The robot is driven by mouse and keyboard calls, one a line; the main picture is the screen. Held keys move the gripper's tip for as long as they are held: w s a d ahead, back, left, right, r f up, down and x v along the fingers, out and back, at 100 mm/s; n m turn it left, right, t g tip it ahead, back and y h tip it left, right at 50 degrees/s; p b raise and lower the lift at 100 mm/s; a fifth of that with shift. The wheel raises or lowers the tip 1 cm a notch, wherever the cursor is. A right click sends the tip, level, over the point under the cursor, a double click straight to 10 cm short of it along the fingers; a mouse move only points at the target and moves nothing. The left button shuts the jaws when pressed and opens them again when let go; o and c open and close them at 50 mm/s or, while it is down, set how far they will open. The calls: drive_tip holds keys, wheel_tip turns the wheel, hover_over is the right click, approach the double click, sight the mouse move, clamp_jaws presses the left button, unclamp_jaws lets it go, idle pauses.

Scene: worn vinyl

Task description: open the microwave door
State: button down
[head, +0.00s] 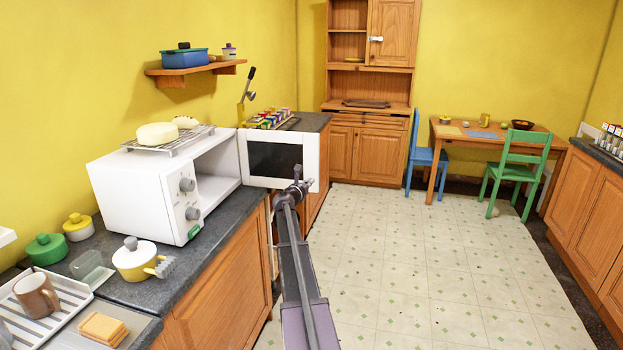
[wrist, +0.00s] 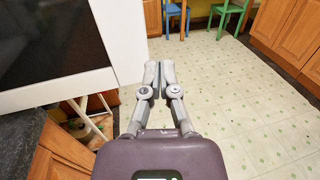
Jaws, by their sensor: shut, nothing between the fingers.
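The white microwave (head: 150,195) stands on the dark counter at the left, with its front facing right. Its door (head: 277,158) is swung wide open, and the cavity (head: 213,170) shows empty in the part I can see. My gripper (head: 300,180) is at the door's free edge in the head view, partly in front of it. In the wrist view the door (wrist: 60,45) fills the upper left, and my gripper (wrist: 159,68) is just right of its edge with the fingers together and nothing between them. I cannot tell whether it touches the door.
A wire rack with a cheese-like round (head: 157,134) lies on top of the microwave. A yellow-white pot (head: 135,260) stands on the counter in front. A spice rack (head: 268,119) is behind the door. The tiled floor (head: 400,260) to the right is clear.

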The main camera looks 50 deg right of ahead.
drive_tip(key=s+a, duration=0.1)
drive_tip(key=a, duration=0.1)
drive_tip(key=s+a, duration=0.1)
drive_tip(key=a, duration=0.1)
drive_tip(key=shift+s+a, duration=0.15)
drive_tip(key=shift+s, duration=0.05)
idle(0.8)
drive_tip(key=s+a+f+m+g+y+p, duration=0.1)
drive_tip(key=a+f+m+y, duration=0.3)
drive_tip(key=a, duration=0.7)
drive_tip(key=s+a+f+m+y+p, duration=0.15)
drive_tip(key=a+m, duration=0.35)
drive_tip(key=a, duration=0.6)
drive_tip(key=s+a+f+m+g+y+p, duration=0.1)
drive_tip(key=a+f+m+y+p, duration=0.3)
drive_tip(key=a, duration=0.8)
drive_tip(key=s+a+m+y, duration=0.2)
drive_tip(key=s+a, duration=0.2)
drive_tip(key=a, duration=0.6)
drive_tip(key=s+a+f+m+g+y, duration=0.1)
drive_tip(key=s+a+m+y, duration=0.2)
drive_tip(key=a, duration=0.7)
drive_tip(key=s+a+f+m+g+y, duration=0.1)
drive_tip(key=s+a+m+y, duration=0.1)
drive_tip(key=s+a, duration=0.4)
drive_tip(key=a+y, duration=0.1)
drive_tip(key=a, duration=0.3)
drive_tip(key=shift+m, duration=0.4)
drive_tip(key=shift+d, duration=0.1)
drive_tip(key=shift+s+d, duration=0.1)
